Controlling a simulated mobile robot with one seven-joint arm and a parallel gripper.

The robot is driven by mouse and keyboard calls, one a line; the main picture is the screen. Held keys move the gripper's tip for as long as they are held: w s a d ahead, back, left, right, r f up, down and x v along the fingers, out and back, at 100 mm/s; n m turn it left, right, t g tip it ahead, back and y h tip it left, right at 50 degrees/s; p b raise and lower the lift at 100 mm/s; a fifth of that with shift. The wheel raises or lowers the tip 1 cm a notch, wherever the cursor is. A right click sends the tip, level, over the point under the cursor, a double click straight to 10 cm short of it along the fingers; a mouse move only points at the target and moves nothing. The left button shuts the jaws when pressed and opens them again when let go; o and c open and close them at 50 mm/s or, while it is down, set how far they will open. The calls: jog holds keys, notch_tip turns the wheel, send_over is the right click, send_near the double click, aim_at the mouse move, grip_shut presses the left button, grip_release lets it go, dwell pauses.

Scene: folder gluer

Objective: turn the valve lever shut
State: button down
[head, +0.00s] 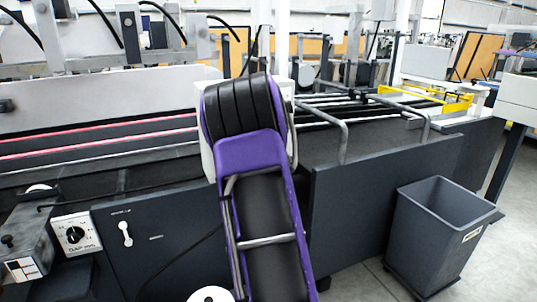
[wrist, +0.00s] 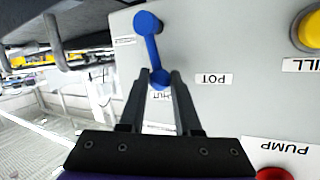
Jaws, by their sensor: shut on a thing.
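The valve lever (wrist: 151,45) is blue, with a rounded end at the top and another between my fingertips. It stands against a light grey panel (wrist: 225,50) in the wrist view, pointing nearly straight down with a slight lean to the right. My gripper (wrist: 160,79) is shut on the lever's lower end, with one dark finger on each side. A small label beneath that end, partly hidden by the fingers, appears upside down and seems to read SHUT. In the head view my purple arm hides the gripper, and I do not see the lever.
The head view shows a grey bin (head: 440,235) on the right and metal rails (head: 345,135) on the machine.

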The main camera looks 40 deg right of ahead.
jog(key=shift+s+d+r+m+y+p, duration=0.1)
jog(key=shift+s+d+m+y+p, duration=0.05)
jog(key=shift+d+m+y+p, duration=0.4)
jog(key=c, duration=0.9)
grip_release()
jog(key=v, duration=1.7)
jog(key=shift+a+r, duration=0.15)
jog(key=shift+a, duration=0.05)
